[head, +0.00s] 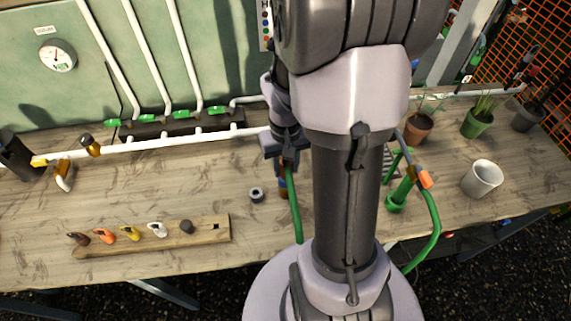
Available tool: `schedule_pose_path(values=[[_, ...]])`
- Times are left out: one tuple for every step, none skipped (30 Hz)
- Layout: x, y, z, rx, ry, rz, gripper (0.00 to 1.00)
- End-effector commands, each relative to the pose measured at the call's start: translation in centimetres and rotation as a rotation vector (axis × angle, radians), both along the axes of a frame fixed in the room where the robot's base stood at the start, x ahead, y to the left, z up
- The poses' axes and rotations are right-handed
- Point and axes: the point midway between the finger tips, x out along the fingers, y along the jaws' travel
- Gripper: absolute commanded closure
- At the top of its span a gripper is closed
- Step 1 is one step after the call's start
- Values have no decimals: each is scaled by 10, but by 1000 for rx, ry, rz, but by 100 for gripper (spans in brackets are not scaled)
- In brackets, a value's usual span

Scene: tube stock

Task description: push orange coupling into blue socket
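An orange coupling (424,180) shows right of my arm, at the upper end of a green hose (436,222). The hose curves down and passes out of sight behind my arm. My gripper (287,152) points down over the bench, left of my arm column. A green hose length (295,210) hangs just below it; I cannot tell whether the fingers hold it. A small blue and brown piece (282,183) shows partly behind this hose. I cannot tell whether it is the blue socket. The finger gap is hidden.
A wooden rack (210,233) with several coloured pieces lies at front left of the bench (330,258). A grey ring (256,194) lies near my gripper. White pipes (160,142) run along the back. A white cup (482,179) and plant pots (477,123) stand at right.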

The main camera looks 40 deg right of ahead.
Motion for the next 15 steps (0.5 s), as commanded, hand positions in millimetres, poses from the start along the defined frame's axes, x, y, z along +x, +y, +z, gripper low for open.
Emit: schedule_pose_path(values=[[0, 0, 0, 0, 0, 0, 100], [0, 0, 0, 0, 0, 0, 100], [0, 0, 1, 0, 0, 0, 100], [0, 0, 1, 0, 0, 0, 100], [0, 0, 0, 0, 0, 0, 100], [0, 0, 0, 0, 0, 0, 100], [0, 0, -1, 0, 0, 0, 100], [0, 0, -1, 0, 0, 0, 100], [0, 0, -3, 0, 0, 0, 100], [0, 0, -4, 0, 0, 0, 100], [0, 0, -5, 0, 0, 0, 100], [0, 0, -6, 0, 0, 0, 100], [0, 0, -8, 0, 0, 0, 100], [0, 0, -8, 0, 0, 0, 100], [0, 0, -9, 0, 0, 0, 100]])
